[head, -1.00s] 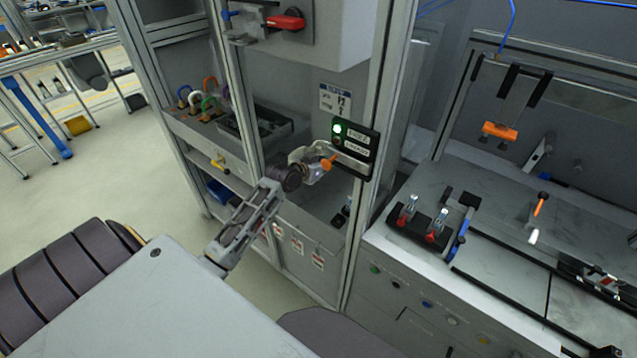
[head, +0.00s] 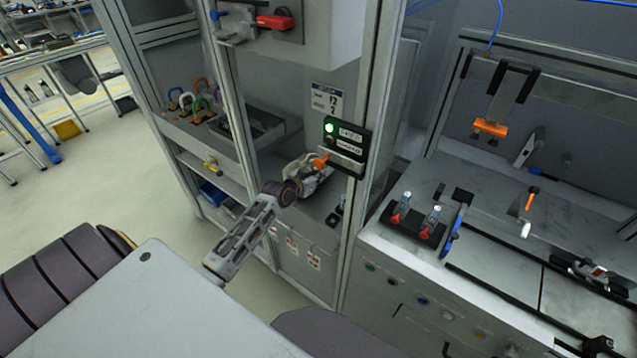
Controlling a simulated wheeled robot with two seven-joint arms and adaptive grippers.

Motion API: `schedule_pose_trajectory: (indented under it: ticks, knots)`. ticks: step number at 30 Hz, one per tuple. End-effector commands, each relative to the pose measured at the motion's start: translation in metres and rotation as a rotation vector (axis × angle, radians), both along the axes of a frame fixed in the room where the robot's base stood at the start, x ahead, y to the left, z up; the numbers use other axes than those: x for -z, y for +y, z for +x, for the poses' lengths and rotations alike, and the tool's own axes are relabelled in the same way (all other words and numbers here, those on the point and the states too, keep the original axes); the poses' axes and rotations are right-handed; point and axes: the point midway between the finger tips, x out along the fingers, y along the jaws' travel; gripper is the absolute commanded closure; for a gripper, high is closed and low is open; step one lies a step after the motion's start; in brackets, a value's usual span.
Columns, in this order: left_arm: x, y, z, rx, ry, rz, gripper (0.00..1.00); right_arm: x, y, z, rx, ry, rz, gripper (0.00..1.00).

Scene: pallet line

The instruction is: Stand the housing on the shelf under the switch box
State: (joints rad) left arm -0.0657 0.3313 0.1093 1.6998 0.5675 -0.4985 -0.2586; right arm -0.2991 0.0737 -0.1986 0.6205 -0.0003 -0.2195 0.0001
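The switch box (head: 325,40) is a grey box with a red handle (head: 275,21) at the top centre of the head view. Below it is the cabinet's grey shelf (head: 318,208). My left gripper (head: 312,178) is inside the cabinet opening, above this shelf and just left of the green-lit panel. Pale, curved shapes show at its fingers. I cannot tell whether they are only fingers or also a housing, nor whether the fingers are closed. No housing can be made out for certain. My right gripper is not in view.
A black panel (head: 350,136) with a green light and an orange piece (head: 320,161) sits by the upright cabinet post (head: 368,120). A small dark item (head: 336,216) is on the shelf. Coloured padlocks (head: 190,100) stand at left; a workbench (head: 400,255) with clamps is at right.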

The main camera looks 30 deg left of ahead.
Motion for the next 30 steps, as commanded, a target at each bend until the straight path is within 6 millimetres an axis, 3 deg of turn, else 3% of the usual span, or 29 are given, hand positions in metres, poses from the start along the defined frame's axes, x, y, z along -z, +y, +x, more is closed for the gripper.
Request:
schedule_pose_trajectory:
  ticks: [9,23,29,30]
  knots:
    - [0.029,0.000,0.000,-0.001,-0.001,-0.001,1.00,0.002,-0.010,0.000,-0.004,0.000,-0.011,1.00]
    - [0.033,0.000,0.000,-0.001,-0.002,0.000,1.00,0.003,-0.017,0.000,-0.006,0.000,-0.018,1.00]
    - [0.033,0.000,0.000,0.000,0.000,-0.001,0.74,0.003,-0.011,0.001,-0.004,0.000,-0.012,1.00]
    - [0.033,0.000,0.000,0.000,0.000,-0.001,0.73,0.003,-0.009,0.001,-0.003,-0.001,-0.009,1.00]
